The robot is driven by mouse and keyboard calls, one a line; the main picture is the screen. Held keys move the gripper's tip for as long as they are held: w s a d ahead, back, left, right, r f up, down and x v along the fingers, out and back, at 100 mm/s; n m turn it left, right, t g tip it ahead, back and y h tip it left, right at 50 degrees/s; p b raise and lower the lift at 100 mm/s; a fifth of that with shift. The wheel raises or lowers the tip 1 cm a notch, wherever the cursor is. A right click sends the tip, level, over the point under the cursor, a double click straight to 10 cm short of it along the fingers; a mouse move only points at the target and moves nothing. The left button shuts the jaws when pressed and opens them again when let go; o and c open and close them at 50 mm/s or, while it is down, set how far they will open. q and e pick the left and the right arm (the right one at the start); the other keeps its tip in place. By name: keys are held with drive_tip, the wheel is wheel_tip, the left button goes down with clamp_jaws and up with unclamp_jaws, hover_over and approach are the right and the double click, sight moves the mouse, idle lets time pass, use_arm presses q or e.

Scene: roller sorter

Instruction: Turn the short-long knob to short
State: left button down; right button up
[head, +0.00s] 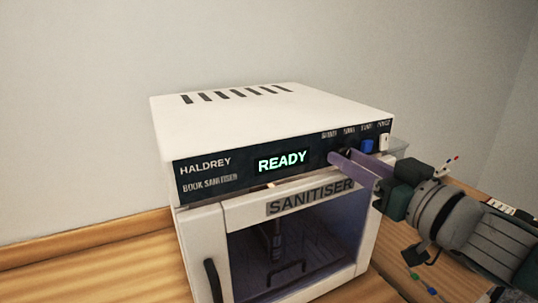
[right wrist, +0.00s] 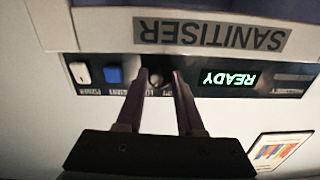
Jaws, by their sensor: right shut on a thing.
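The white book sanitiser (head: 260,108) stands on a wooden surface, with a dark control panel along its upper front. Its display (head: 282,161) reads READY. My right gripper (head: 343,157) reaches in from the right, and its two purple fingers are at the panel. My left gripper is not in view.
A white switch (head: 385,142) sits at the panel's right end, beyond the blue button. The glass door (head: 290,250) below has a dark handle (head: 213,280) at its left. A card with coloured stripes (right wrist: 279,152) shows in the right wrist view. Bare wood (head: 90,255) lies to the left.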

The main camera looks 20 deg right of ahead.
clamp_jaws()
drive_tip(key=shift+n, duration=0.3)
drive_tip(key=n, duration=1.1)
drive_tip(key=shift+r+b, duration=0.1)
drive_tip(key=shift+b, duration=0.3)
idle(0.5)
drive_tip(key=o, duration=0.6)
unclamp_jaws()
drive_tip(key=shift+o, duration=0.2)
